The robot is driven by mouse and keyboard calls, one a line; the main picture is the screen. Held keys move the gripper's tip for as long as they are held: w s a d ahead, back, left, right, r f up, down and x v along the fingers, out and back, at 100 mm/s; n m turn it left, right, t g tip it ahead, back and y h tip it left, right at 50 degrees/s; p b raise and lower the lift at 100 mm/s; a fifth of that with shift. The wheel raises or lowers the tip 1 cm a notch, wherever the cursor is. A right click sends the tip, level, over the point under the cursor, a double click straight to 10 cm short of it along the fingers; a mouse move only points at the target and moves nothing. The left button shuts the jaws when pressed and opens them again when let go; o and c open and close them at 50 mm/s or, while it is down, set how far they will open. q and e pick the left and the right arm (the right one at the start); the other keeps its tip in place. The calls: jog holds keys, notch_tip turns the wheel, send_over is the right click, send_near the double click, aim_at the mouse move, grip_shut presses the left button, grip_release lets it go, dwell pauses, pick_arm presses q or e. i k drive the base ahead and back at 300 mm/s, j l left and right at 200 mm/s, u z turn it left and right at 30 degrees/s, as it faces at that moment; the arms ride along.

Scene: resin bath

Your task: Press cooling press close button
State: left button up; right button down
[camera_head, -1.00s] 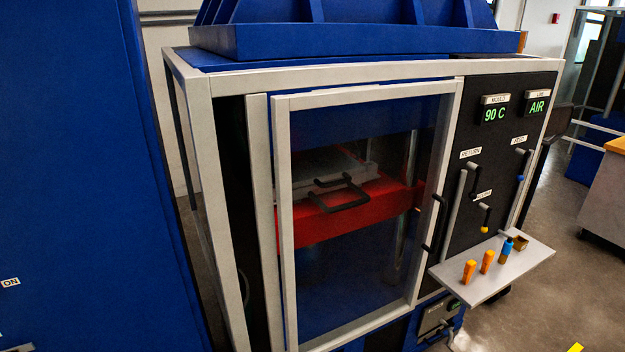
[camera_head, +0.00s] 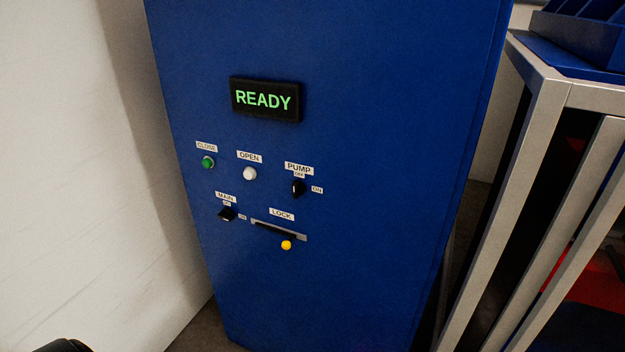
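The green close button (camera_head: 207,162) is on the left side of the blue control cabinet (camera_head: 370,120), under a small label reading CLOSE. The white open button (camera_head: 250,173) sits to its right under the OPEN label. A display (camera_head: 265,99) above them reads READY in green. A black rounded part shows at the bottom left edge; I cannot tell what it is. Neither of my grippers can be made out in the view, and nothing touches the buttons.
A black pump knob (camera_head: 298,188), a black main switch (camera_head: 227,214) and a lock slot with a yellow knob (camera_head: 286,245) are on the same panel. A white wall (camera_head: 80,150) stands close at the left. The press's grey frame (camera_head: 520,190) stands at the right.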

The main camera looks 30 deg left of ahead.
aim_at(206, 162)
jog(key=u, duration=0.95)
